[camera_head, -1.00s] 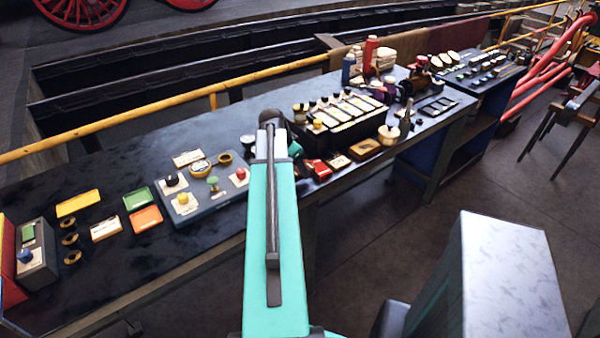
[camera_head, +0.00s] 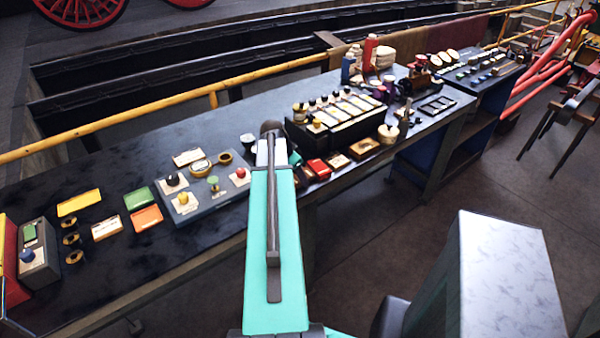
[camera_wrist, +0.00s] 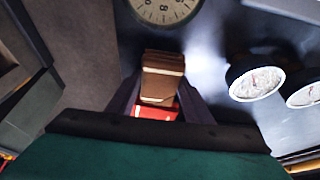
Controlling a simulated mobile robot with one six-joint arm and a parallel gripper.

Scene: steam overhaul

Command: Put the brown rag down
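The brown rag (camera_wrist: 162,78) shows in the wrist view as a folded brown block between the two fingers of my gripper (camera_wrist: 160,97). The fingers lie close along both its sides, and my gripper appears shut on it. A red piece with pale marks (camera_wrist: 155,112) shows just below the rag in the picture; I cannot tell whether it touches the rag. In the head view my arm hides the rag and the fingertips. I cannot tell whether the rag touches the bench.
The dark bench (camera_head: 110,160) is crowded. A round dial (camera_wrist: 164,8) and white-faced gauges (camera_wrist: 257,83) are near my gripper. A black rack (camera_head: 340,125), a red box (camera_head: 319,168) and a button panel (camera_head: 207,192) stand along it. Bare bench lies at the back left.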

